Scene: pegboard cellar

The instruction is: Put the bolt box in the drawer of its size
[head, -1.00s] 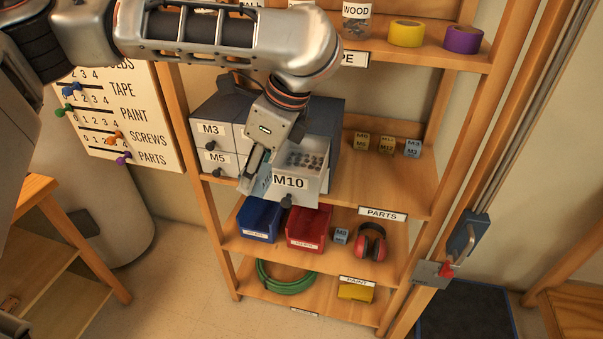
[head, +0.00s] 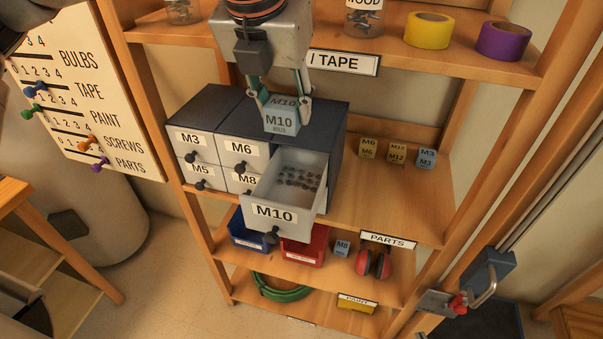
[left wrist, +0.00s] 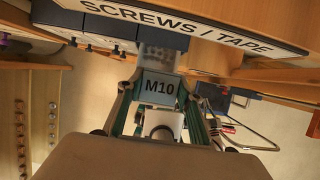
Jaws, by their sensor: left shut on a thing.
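The light blue bolt box (head: 281,119), labelled M10, is held upright between the fingers of my left gripper (head: 284,103). It is above and behind the open M10 drawer (head: 274,212), in front of the dark cabinet top. The drawer is pulled out and holds several small dark bolts. In the left wrist view the box (left wrist: 159,88) sits between the fingers of my left gripper (left wrist: 160,97), its M10 label facing the camera. Shut drawers labelled M3 (head: 190,138), M6 (head: 239,150), M5 (head: 202,171) and M8 (head: 246,181) are to the left. My right gripper is not in view.
Small boxes M6 (head: 368,148), M12 (head: 397,153) and M3 (head: 427,158) stand on the shelf right of the cabinet. Below are an M8 box (head: 342,248), red earmuffs (head: 373,262), and blue and red bins. The upper shelf (head: 480,69) carries tape rolls.

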